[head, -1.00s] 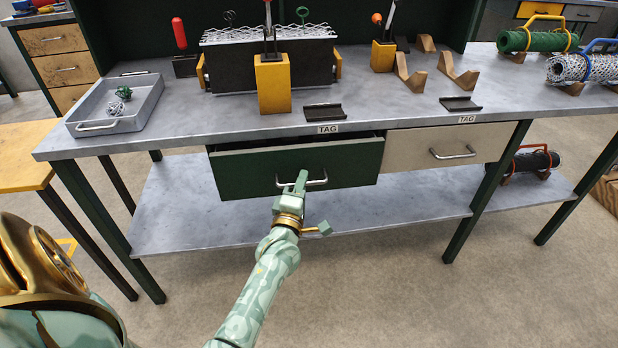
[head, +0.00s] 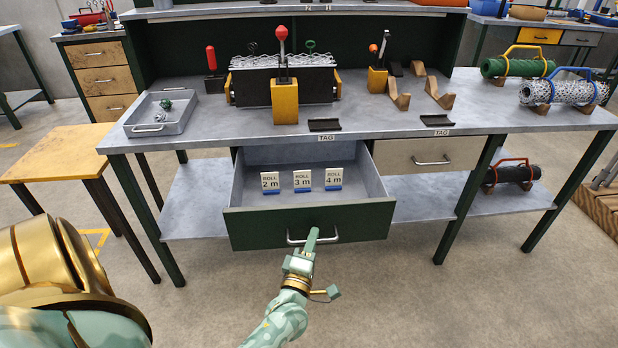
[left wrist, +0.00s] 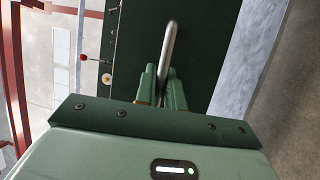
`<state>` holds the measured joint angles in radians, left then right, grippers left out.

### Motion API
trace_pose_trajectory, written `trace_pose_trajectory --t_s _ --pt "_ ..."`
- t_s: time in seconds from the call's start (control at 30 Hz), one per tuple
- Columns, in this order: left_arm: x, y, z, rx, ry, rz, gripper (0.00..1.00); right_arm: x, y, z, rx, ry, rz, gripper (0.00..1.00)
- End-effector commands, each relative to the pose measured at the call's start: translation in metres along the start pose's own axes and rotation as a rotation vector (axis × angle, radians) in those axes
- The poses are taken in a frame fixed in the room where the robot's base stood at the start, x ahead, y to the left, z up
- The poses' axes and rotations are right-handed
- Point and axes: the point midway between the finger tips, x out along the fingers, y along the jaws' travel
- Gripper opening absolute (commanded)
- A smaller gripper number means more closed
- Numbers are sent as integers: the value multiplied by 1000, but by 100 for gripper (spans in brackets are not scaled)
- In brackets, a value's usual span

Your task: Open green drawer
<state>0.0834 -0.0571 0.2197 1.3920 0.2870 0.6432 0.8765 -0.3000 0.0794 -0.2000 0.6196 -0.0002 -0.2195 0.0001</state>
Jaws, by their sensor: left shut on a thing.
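The green drawer (head: 262,229) stands pulled well out from under the workbench. Its grey inside shows three upright tags reading 2 m (head: 270,183), 3 m (head: 303,181) and 4 m (head: 333,179). My left gripper (head: 312,238) is shut on the silver handle (head: 292,240) at the drawer front. In the left wrist view the handle (left wrist: 169,45) runs between the two fingers (left wrist: 160,88), with the green front (left wrist: 205,45) behind it. My right gripper is not in view.
A beige drawer (head: 405,156) beside it is closed. A lower shelf (head: 195,205) lies beneath. A yellow-topped stool (head: 60,150) stands left. The floor in front is clear.

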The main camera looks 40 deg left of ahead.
Motion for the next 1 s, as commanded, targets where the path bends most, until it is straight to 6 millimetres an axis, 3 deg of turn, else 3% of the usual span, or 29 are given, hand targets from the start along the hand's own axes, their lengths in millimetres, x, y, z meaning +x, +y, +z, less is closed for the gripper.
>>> trace_pose_trajectory --t_s 0.2,0.6,0.7,1.0 --pt "-12 2 5 -1 0 -2 0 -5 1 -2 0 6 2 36" --pt "-14 1 6 0 0 -3 0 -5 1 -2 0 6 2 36" --pt "-14 1 6 0 0 -3 32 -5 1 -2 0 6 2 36" --pt "-14 2 6 0 0 -1 32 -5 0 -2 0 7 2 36"
